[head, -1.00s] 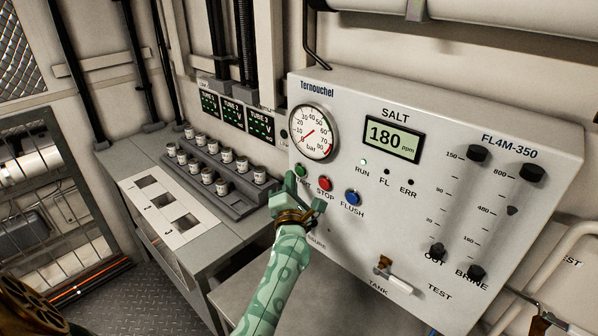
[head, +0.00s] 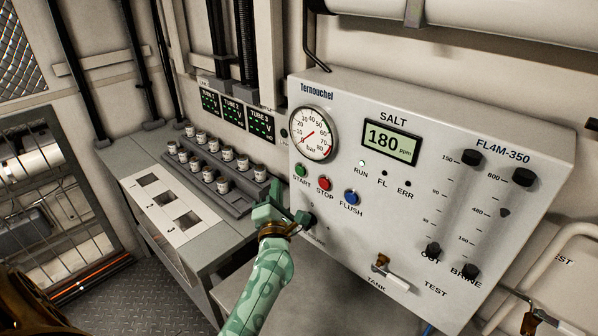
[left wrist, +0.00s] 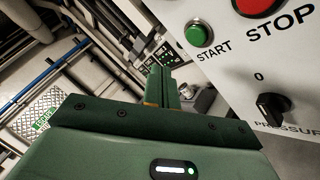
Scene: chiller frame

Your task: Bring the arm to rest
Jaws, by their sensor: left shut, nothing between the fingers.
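My left gripper (head: 284,208) is shut with nothing in it. In the head view it stands in front of the lower left edge of the control panel (head: 340,215), below the green START button (head: 300,170) and apart from it. The red STOP button (head: 324,184) and blue FLUSH button (head: 351,197) are to its right. In the left wrist view the closed fingers (left wrist: 165,88) point away beside the panel, with the START button (left wrist: 198,34) and the black pressure knob (left wrist: 272,108) on the right. My right gripper is not in view.
A rack of several small jars (head: 222,175) stands on the grey bench left of my gripper. A white plate with square openings (head: 168,208) lies at the bench's front. A valve handle (head: 390,272) sticks out low on the panel. The salt display (head: 391,142) reads 180 ppm.

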